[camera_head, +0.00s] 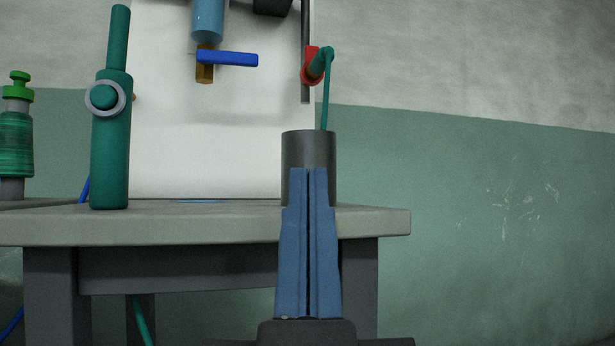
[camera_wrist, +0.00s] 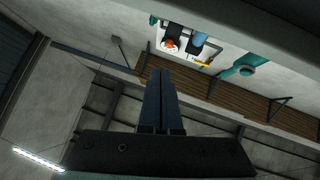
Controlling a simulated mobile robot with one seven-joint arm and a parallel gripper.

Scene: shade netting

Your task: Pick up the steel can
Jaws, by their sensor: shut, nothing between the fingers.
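A dark grey cylindrical can (camera_head: 308,147), likely the steel can, stands upright near the right end of the grey table (camera_head: 380,223). A thin green rod or tube rises behind it. My gripper (camera_head: 308,172) is in front of the can in the head view, its blue fingers shut together and covering the can's lower middle. I cannot tell whether the fingertips touch the can. In the wrist view my shut gripper (camera_wrist: 160,73) points up with nothing between the fingers. The can is not clearly visible there.
A dark green cylinder (camera_head: 110,150) with a grey ring stands left on the table. A bright green-topped bottle (camera_head: 16,135) is at the far left. A blue-handled valve (camera_head: 227,59) and a red fitting (camera_head: 311,66) hang above. The air right of the table is free.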

